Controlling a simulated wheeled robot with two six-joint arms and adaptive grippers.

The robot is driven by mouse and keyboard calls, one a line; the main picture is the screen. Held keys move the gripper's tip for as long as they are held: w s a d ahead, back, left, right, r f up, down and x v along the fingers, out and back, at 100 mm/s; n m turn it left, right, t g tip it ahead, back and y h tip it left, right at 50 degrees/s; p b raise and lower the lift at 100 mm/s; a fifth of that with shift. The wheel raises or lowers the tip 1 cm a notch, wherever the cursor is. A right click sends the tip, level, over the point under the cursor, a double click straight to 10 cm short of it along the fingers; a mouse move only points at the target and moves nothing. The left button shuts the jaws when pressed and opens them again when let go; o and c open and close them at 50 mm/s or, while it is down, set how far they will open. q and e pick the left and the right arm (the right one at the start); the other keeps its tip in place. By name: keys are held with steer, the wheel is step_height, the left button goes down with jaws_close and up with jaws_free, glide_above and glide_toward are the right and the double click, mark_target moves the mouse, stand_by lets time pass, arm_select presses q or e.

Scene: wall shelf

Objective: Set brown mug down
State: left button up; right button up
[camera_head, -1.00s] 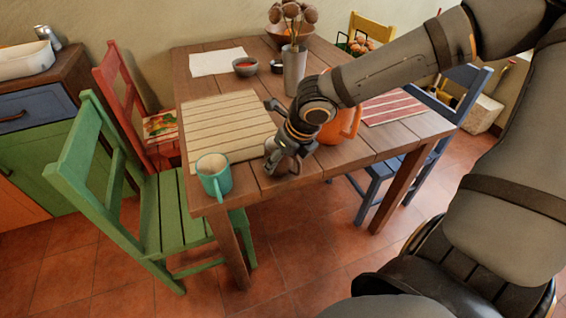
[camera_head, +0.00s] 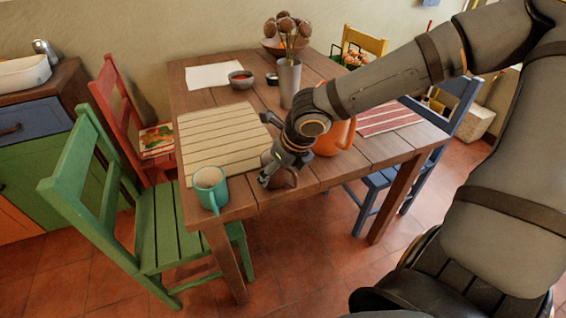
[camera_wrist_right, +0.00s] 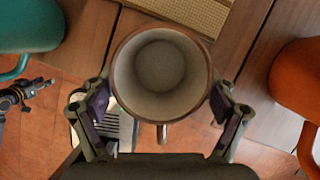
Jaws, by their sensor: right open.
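The brown mug (camera_head: 284,178) stands upright near the front edge of the wooden table, partly hidden by my right gripper (camera_head: 270,170). In the right wrist view, I look down into the empty, pale inside of the mug (camera_wrist_right: 160,75), and its handle points to the bottom of the picture. The fingers of my right gripper (camera_wrist_right: 161,98) are open on either side of the mug, with a small gap visible on each side. A small, dark gripper at the left edge of the wrist view, apparently my left one (camera_wrist_right: 22,95), is low over the floor; its jaws are unclear.
A teal mug (camera_head: 210,187) stands left of the brown mug, and an orange jug (camera_head: 335,138) stands close on its right. A slatted mat (camera_head: 222,130) lies behind. A grey vase (camera_head: 289,82) and a small bowl (camera_head: 241,79) are farther back. A green chair (camera_head: 160,225) is at left.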

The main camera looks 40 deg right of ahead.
arm_select(q)
steer(key=s+a+f+p, duration=0.2)
steer(key=s+f+p, duration=0.15)
steer(key=f, duration=0.25)
arm_select(e)
steer(key=b+v, duration=0.1)
steer(key=v, duration=0.5)
steer(key=shift+a+r, duration=0.15)
steer(key=shift+r, duration=0.1)
steer(key=b+v, duration=0.1)
steer(key=v, duration=0.3)
steer(key=shift+r+b, duration=0.1)
steer(key=shift+b, duration=0.2)
steer(key=shift+s+r, duration=0.35)
steer(key=shift+r, duration=0.15)
arm_select(q)
steer(key=w+r, duration=0.1)
steer(key=w+d+r, duration=0.1)
steer(key=r, duration=0.1)
steer(key=shift+w, duration=0.1)
